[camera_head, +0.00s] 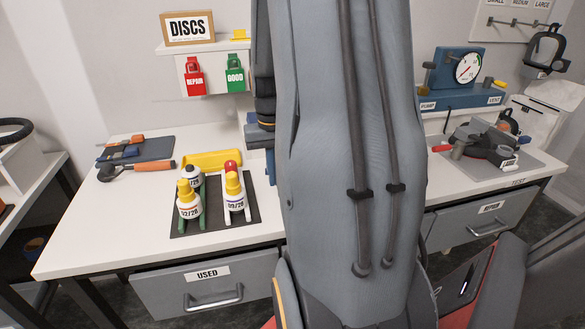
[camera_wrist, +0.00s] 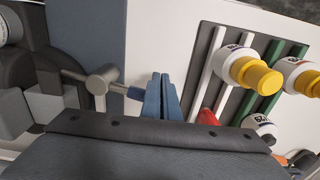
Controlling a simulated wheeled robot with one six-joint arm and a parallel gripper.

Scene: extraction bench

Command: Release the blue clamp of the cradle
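My gripper (camera_wrist: 163,97) shows in the wrist view as two slate-blue fingers close together, with nothing visible between them. Just left of them, a short blue bar (camera_wrist: 135,93), seemingly the clamp's lever, sticks out from a grey T-shaped piece (camera_wrist: 100,82). Its end meets or nearly meets the left finger; I cannot tell if they touch. In the head view my arm hides the cradle and clamp.
White bottles with yellow caps (camera_head: 189,204) stand in a dark rack (camera_head: 215,218) left of my arm. A yellow tray (camera_head: 212,160) lies behind them, and tools (camera_head: 137,167) lie further left. A gauge stand (camera_head: 466,70) and a test fixture (camera_head: 485,142) are on the right.

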